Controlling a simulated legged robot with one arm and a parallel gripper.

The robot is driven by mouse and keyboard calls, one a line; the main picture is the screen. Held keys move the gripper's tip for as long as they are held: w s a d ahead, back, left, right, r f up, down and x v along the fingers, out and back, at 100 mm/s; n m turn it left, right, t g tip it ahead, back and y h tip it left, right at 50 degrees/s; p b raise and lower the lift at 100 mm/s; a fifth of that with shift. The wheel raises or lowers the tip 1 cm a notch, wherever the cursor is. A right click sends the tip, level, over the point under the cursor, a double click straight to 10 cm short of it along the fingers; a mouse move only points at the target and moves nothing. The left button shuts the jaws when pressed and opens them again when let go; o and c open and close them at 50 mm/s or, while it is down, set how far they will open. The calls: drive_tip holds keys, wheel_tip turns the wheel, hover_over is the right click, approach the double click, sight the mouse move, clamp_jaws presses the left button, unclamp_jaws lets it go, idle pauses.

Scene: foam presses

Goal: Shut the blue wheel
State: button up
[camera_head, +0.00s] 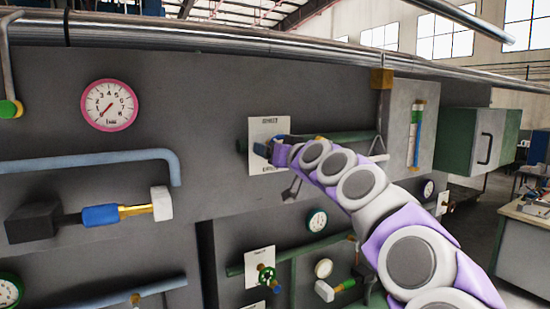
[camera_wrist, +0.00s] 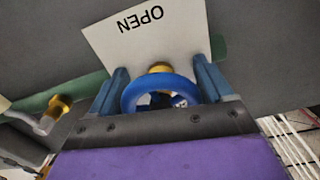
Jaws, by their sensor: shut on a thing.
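The blue wheel (camera_wrist: 161,81) is a small ring-shaped handle on a brass stem, in front of a white label plate. It sits between the two blue fingers of my gripper (camera_wrist: 160,88), which are shut on it from its left and right sides. In the wrist view the plate (camera_wrist: 150,30) reads "OPEN" upside down. In the head view the same plate (camera_head: 263,127) is on the grey panel, and my gripper (camera_head: 270,148) reaches it at mid-picture. The wheel itself is mostly hidden there by my gripper and arm.
A green pipe (camera_head: 350,136) runs behind the wheel along the panel. At left are a pink-rimmed gauge (camera_head: 109,105) and a blue pipe (camera_head: 90,160). A green cabinet (camera_head: 465,142) juts out at right.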

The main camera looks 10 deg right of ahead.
drive_tip(key=m+p, duration=0.1)
drive_tip(key=m, duration=0.4)
drive_tip(key=shift+s+r+m+p, duration=0.1)
drive_tip(key=shift+r+m+p, duration=0.2)
drive_tip(key=shift+r+p, duration=0.1)
drive_tip(key=m+p, duration=0.1)
drive_tip(key=m, duration=0.2)
drive_tip(key=shift+a+f+m, duration=0.1)
drive_tip(key=shift+f+m, duration=0.05)
drive_tip(key=shift+m, duration=0.15)
drive_tip(key=shift+p, duration=0.35)
drive_tip(key=shift+a+f+m, duration=0.1)
drive_tip(key=shift+f+m, duration=0.15)
drive_tip(key=shift+m, duration=0.05)
drive_tip(key=o, duration=0.7)
drive_tip(key=shift+o, duration=1.2)
drive_tip(key=shift+s+r, duration=0.1)
drive_tip(key=shift+r, duration=0.05)
drive_tip(key=b+v, duration=0.3)
drive_tip(key=v, duration=1.4)
drive_tip(key=shift+d, duration=0.2)
